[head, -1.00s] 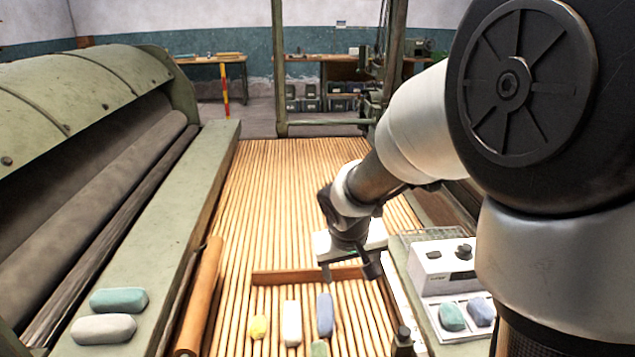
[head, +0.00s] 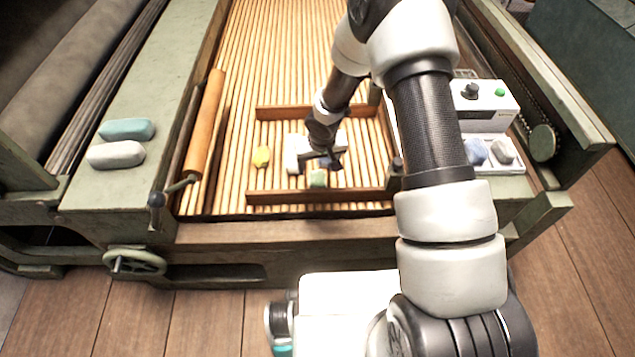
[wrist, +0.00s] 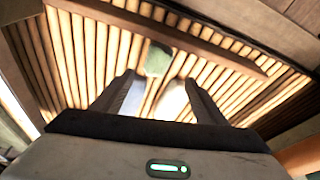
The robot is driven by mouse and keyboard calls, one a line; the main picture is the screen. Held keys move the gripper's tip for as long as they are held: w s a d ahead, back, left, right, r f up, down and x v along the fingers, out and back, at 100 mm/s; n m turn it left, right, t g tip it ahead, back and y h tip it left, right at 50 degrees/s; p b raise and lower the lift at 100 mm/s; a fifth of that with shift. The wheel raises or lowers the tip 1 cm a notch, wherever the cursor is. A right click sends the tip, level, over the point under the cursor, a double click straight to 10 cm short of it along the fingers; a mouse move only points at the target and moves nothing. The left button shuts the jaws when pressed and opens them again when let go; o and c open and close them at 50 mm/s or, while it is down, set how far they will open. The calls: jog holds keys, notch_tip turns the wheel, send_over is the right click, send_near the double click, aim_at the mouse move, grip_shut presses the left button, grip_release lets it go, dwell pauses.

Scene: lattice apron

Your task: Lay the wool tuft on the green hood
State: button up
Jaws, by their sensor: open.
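Several wool tufts lie on the wooden slats, and I cannot tell which one the task means. A yellow tuft (head: 261,156) lies left, and a small green tuft (head: 318,179) lies near the front bar. A blue tuft (head: 336,163) is mostly hidden under my gripper (head: 328,161), and a white tuft is partly hidden beside it. My gripper is open, low over the slats. In the wrist view, a pale bluish tuft (wrist: 172,100) shows between the fingers (wrist: 160,88), and the green tuft (wrist: 157,60) lies beyond. The curved green hood is outside the current views.
An orange roller (head: 206,122) borders the slats. Wooden bars (head: 280,197) frame the tufts. A white control box (head: 490,107) stands right, with tufts before it.

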aim_at(317, 177)
jog(key=b+x, duration=0.1)
jog(key=x, duration=0.3)
jog(key=b+x, duration=0.1)
jog(key=x, duration=0.3)
jog(key=shift+w+d+f, duration=0.1)
jog(key=shift+d+f, duration=0.15)
jog(key=shift+f, duration=0.15)
jog(key=shift+c, duration=0.3)
jog(key=c, duration=1.1)
jog(key=shift+r, duration=0.2)
jog(key=shift+c, duration=0.2)
